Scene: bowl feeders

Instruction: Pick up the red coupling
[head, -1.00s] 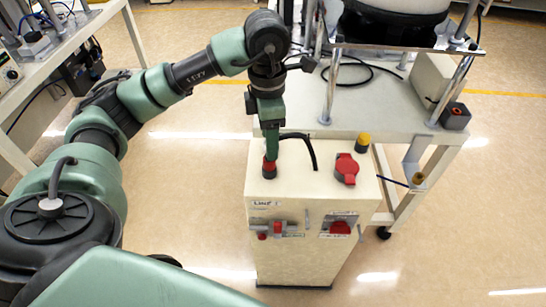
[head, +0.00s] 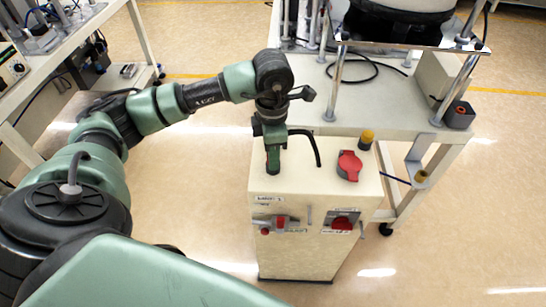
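My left gripper (head: 272,165) points down at the left part of the cream cabinet's top (head: 315,188). Its fingertips are small and dark here, and I cannot tell whether they are open or shut on anything. A red flanged part (head: 349,165) lies on the right of the cabinet top, apart from the gripper. My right gripper is not in view.
A yellow-topped dark knob (head: 366,139) stands at the cabinet's back right. The cabinet front carries red switches (head: 341,223). A light table (head: 400,112) with metal posts and a bowl feeder stands behind. Another bench is at the upper left. Floor left of the cabinet is clear.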

